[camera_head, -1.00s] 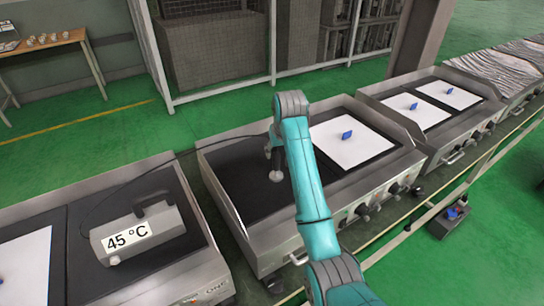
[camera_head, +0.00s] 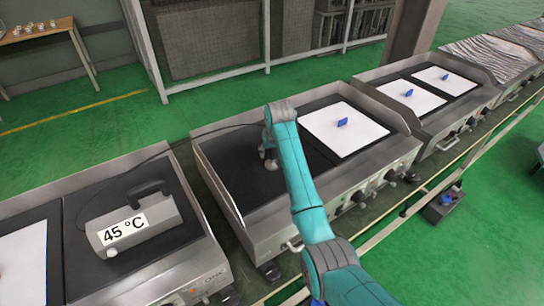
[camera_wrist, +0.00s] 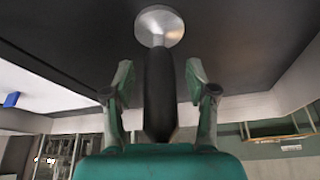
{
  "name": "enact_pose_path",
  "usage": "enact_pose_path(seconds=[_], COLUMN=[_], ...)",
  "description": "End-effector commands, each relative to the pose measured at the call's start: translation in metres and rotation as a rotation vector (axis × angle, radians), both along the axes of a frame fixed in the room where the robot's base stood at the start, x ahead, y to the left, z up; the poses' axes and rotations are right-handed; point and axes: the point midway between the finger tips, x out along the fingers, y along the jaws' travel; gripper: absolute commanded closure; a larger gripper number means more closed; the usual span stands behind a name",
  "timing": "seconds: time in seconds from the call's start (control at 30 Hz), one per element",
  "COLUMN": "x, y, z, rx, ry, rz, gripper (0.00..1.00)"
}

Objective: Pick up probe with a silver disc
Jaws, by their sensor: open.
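In the wrist view, the probe shows a black handle (camera_wrist: 160,95) and a silver disc (camera_wrist: 160,26) at its far end, by the dark plate. My gripper (camera_wrist: 159,78) is open, with one finger on each side of the handle. Gaps show between both fingers and the handle. In the head view, my gripper (camera_head: 268,158) is over the dark left part of the middle griddle, and my arm partly hides it. The probe is hard to make out there.
A grey meter (camera_head: 135,225) reading 45 °C stands on the left griddle. A thin black cable runs from it toward my gripper. A white sheet (camera_head: 345,140) with a blue piece (camera_head: 342,122) lies right of my arm. Raised metal walls edge the griddles.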

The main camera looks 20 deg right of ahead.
Motion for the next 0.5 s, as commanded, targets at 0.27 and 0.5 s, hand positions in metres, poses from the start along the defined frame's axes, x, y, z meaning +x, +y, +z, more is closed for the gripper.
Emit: enact_pose_path(seconds=[0.27, 0.5], x=[0.0026, 0.0024], y=[0.0002, 0.0003], z=[-0.0057, -0.0055], rx=[0.0, 0.0], ry=[-0.001, -0.001], rz=[0.0, 0.0], gripper=[0.43, 0.91])
